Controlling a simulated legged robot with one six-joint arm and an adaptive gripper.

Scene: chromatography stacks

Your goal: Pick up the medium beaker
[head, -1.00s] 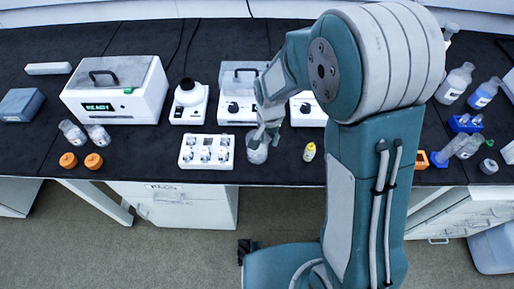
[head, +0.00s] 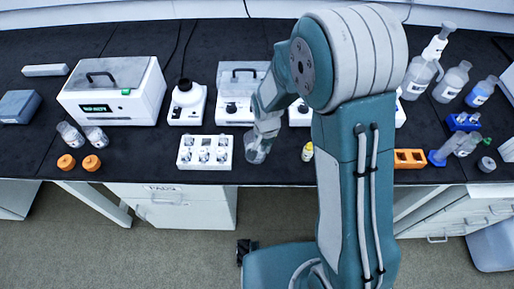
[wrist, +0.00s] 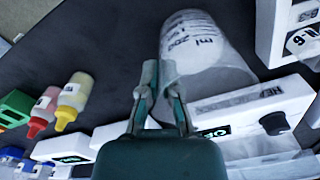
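The medium beaker (head: 256,151) is clear glass with printed markings. In the head view it hangs tilted under my gripper (head: 266,132), near the front edge of the bench. In the wrist view the beaker (wrist: 196,45) shows large, with its printed side in view. My gripper's two fingers (wrist: 160,82) are close together at the beaker's left wall, one on each side of it, and look shut on that wall. The gap under the beaker is hard to judge.
A white rack with vials (head: 205,153) stands just left of the beaker, and a small yellow bottle (head: 307,152) just right. White instruments (head: 236,95) stand behind. Two small glass containers (head: 96,136) and two orange caps (head: 91,163) are at left. Bottles and an orange rack (head: 410,158) are at right.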

